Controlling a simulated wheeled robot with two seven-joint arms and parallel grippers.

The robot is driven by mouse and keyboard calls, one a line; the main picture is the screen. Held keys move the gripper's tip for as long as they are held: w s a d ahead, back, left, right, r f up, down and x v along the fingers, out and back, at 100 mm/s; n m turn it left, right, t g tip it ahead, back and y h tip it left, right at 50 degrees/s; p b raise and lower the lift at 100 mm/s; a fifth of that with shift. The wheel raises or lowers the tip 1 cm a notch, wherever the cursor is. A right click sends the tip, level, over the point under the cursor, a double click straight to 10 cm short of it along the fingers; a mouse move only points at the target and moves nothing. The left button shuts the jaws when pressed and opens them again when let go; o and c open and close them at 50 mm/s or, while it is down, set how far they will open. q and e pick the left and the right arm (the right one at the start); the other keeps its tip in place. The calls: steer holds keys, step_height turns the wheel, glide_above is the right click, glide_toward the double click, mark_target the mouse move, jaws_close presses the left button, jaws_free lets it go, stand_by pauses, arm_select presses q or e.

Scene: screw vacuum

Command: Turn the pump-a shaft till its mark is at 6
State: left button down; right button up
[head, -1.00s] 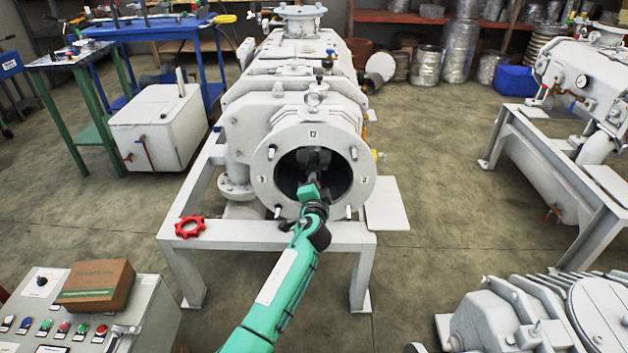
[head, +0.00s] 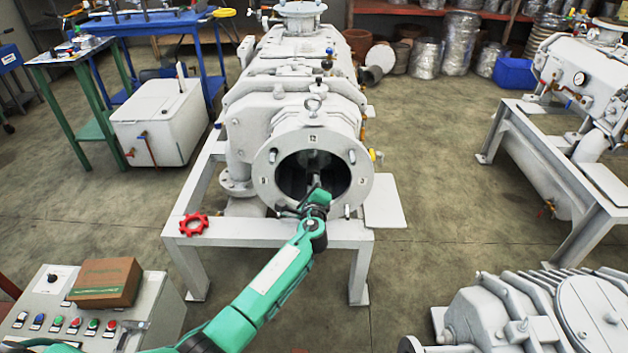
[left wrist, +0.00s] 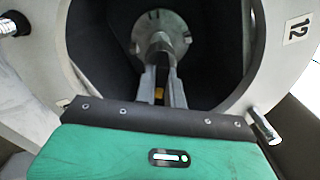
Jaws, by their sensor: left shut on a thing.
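The white pump (head: 290,110) has a round front flange (head: 268,168) with a 12 plate at the top and a plate at each side. The bottom of the ring is largely behind my arm. The pump-a shaft (head: 314,160) sits inside the dark opening. In the left wrist view the grey shaft (left wrist: 158,48) runs out of a slotted disc at the back. My left gripper (head: 316,184) reaches into the opening and is shut on the shaft's end; its fingers (left wrist: 161,92) lie either side. A small yellow patch shows between them. I cannot tell where the mark points.
Studs (head: 351,156) stick out of the flange around the opening. A red handwheel (head: 193,224) lies on the stand's left corner. A control panel (head: 45,312) with a brown box (head: 105,282) stands at front left. Another machine (head: 540,315) is at front right.

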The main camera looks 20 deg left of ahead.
arm_select(q)
steer(key=m+p, duration=0.3)
steer(key=m, duration=0.2)
steer(key=shift+m, duration=0.3)
steer(key=m+p, duration=0.3)
steer(key=m, duration=0.2)
steer(key=shift+a+f, duration=0.1)
steer(key=shift+a, duration=0.05)
steer(key=shift+s+f+m+p, duration=0.1)
steer(key=shift+m+p, duration=0.35)
steer(key=shift+m, duration=0.05)
arm_select(e)
step_height(320, 180, down, 17)
steer(key=s+g, duration=0.1)
steer(key=shift+g, duration=0.4)
steer(key=shift+d, duration=0.1)
arm_select(q)
steer(key=c, duration=1.5)
jaws_free()
